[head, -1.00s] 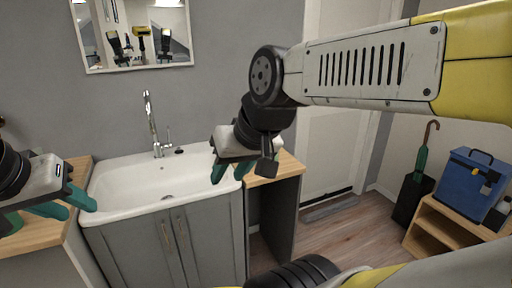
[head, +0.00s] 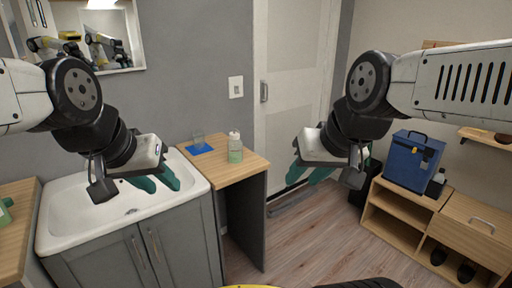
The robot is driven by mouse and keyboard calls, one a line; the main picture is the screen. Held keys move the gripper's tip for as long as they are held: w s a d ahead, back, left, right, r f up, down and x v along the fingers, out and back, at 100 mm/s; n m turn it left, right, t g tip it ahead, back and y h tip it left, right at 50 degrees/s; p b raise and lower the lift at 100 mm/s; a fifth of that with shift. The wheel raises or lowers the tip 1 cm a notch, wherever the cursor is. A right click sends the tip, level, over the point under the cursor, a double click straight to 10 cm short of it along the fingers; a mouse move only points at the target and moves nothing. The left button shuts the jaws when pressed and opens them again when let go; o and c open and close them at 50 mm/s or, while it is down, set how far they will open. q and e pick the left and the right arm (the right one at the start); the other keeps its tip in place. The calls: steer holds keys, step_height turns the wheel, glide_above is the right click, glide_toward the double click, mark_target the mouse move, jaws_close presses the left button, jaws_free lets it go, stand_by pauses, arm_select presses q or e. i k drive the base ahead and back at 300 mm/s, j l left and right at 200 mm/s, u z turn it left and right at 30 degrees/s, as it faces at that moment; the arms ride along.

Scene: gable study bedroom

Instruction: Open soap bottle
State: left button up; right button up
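The soap bottle (head: 235,149) stands upright on the wooden counter right of the sink. It is clear with green liquid and a white top. My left gripper (head: 163,184) is over the sink, left of the bottle, with its teal fingers apart and nothing between them. My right gripper (head: 305,176) is in the air right of the counter, in front of the door, also with its fingers apart and empty. Neither gripper touches the bottle.
A glass (head: 198,139) stands on a blue mat (head: 200,149) left of the bottle. The white sink (head: 95,215) adjoins the counter (head: 228,174). A blue box (head: 412,162) sits on a wooden shelf unit (head: 415,189) at right. A green object (head: 5,213) is at the left edge.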

mark_target(235, 147)
steer(key=u, duration=0.4)
steer(key=i+l+u, duration=0.1)
steer(key=l+u, duration=0.2)
steer(key=i+l+u, duration=0.1)
steer(key=l+u, duration=0.2)
steer(key=i+l+u, duration=0.1)
steer(key=l+u, duration=0.55)
steer(key=l, duration=2.2)
